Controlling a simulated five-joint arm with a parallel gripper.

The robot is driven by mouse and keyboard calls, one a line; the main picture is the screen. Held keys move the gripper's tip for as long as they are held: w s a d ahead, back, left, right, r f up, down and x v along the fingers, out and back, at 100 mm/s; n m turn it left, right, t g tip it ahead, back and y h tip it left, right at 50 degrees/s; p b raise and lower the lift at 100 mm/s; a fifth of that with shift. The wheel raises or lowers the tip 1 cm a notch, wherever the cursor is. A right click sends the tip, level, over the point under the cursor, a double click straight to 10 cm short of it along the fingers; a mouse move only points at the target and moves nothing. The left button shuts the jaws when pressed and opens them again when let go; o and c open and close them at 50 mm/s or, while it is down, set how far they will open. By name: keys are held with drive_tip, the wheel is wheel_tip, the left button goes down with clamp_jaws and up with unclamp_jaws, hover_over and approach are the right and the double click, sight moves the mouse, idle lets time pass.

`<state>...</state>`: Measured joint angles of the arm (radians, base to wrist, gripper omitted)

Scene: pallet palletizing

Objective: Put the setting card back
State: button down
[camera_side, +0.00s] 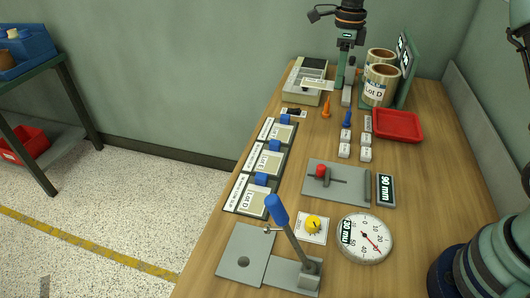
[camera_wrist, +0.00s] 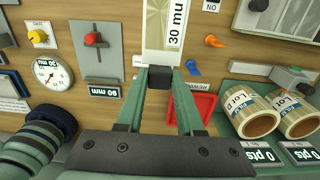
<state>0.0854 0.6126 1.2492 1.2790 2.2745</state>
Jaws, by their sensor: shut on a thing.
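The setting card (camera_wrist: 164,32) is a pale card marked "30 mu" with a black grip block at its near end. My gripper (camera_wrist: 160,84) is shut on that black block, and the card sticks out ahead of the fingers. In the side view my gripper (camera_side: 342,84) is at the back of the bench, and the pale card (camera_side: 318,84) reaches left from it, in front of or over the grey box (camera_side: 301,97). I cannot tell whether the card touches the box. A round dial (camera_side: 365,238) labelled "30 mu" stands at the front.
Two "Lot D" rolls (camera_side: 380,86) and a green stand are close right of my gripper. A red tray (camera_side: 398,125), orange and blue pegs and small white blocks lie nearby. A lever plate (camera_side: 337,183), a "90 mm" display (camera_side: 386,190) and a blue-handled lever (camera_side: 277,210) are further forward.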

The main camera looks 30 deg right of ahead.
sight(328, 140)
wheel_tip(328, 140, down, 17)
drive_tip(key=shift+f, duration=0.15)
idle(0.4)
drive_tip(key=shift+f, duration=0.1)
drive_tip(key=c, duration=0.5)
unclamp_jaws()
drive_tip(key=shift+c, duration=0.2)
